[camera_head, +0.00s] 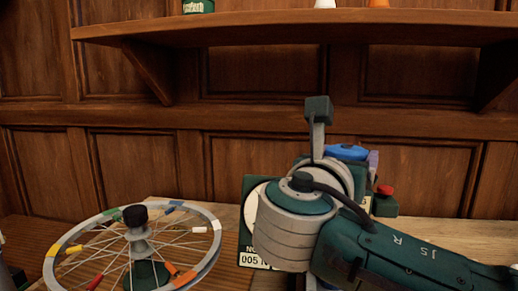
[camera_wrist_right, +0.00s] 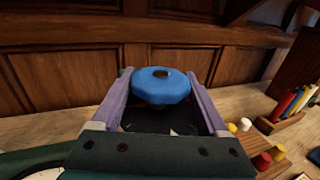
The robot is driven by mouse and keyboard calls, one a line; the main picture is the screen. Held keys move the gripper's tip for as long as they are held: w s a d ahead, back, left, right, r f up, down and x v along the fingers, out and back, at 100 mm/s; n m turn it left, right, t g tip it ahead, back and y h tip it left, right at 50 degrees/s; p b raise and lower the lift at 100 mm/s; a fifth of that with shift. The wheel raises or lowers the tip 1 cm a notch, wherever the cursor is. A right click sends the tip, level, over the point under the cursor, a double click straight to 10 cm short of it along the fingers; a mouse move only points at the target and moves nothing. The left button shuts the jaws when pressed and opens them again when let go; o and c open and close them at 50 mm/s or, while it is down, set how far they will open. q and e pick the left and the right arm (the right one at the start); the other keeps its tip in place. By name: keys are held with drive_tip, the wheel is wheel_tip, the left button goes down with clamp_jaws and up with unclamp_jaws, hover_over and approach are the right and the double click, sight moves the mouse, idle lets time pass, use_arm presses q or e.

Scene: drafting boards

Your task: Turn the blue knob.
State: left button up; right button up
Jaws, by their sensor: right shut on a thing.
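The blue knob (camera_wrist_right: 160,84) is a faceted disc with a small dark spot on its top. In the right wrist view it sits between the two purple fingers of my right gripper (camera_wrist_right: 159,92), which is shut on it. In the head view the blue knob (camera_head: 345,152) shows just behind my right wrist, with one purple finger (camera_head: 373,160) at its right side. My right arm hides what is below the knob. My left gripper is not in view.
A spoked wheel (camera_head: 75,244) with coloured tags stands at the left on the wooden bench. A red button (camera_head: 385,190) is right of my wrist. A wooden shelf (camera_head: 270,28) overhangs the back. In the wrist view, coloured pegs (camera_wrist_right: 290,100) stand at the right.

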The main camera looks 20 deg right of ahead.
drive_tip(key=shift+m+g+h, duration=0.5)
drive_tip(key=shift+m+g, duration=0.1)
drive_tip(key=shift+g, duration=0.1)
drive_tip(key=shift+f+g, duration=0.1)
drive_tip(key=shift+g, duration=0.2)
drive_tip(key=o, duration=1.2)
drive_tip(key=shift+d, duration=0.1)
drive_tip(key=shift+o, duration=0.2)
drive_tip(key=v, duration=1)
drive_tip(key=shift+b, duration=0.3)
drive_tip(key=shift+f, duration=0.1)
